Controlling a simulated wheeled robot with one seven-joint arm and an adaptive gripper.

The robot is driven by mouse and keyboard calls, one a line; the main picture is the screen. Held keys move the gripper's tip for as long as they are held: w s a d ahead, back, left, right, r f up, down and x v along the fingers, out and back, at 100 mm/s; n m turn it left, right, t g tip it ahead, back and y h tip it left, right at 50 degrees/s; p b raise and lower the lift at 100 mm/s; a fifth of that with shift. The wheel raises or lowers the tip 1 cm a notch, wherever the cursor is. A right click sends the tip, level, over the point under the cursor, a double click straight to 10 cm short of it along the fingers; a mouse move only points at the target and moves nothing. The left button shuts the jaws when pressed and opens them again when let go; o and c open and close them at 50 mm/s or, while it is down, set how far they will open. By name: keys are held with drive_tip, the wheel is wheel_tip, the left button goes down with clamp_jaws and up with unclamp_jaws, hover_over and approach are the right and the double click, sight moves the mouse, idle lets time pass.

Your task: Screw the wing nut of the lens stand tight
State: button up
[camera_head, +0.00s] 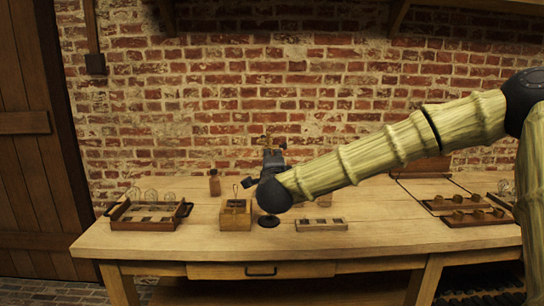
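The lens stand shows as a dark round foot (268,221) on the workbench, just below my wrist. A small brass piece (268,142) rises above my gripper, and it looks like the upper part of the stand. The wing nut cannot be made out at this size. My gripper (271,155) is at the brass piece, beyond the dark wrist joint. My arm and wrist hide most of the stand's middle. The fingers are too small and dark to show whether they are open or shut, or whether they touch the stand.
On the workbench (385,225), a wooden box (236,218) stands close left of the stand and a low slotted block (322,225) to its right. A tray with glass jars (150,223) is at left, a small brown bottle (214,184) behind. Wooden trays (475,218) lie at right.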

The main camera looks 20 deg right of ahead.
drive_tip(key=shift+v, duration=1.85)
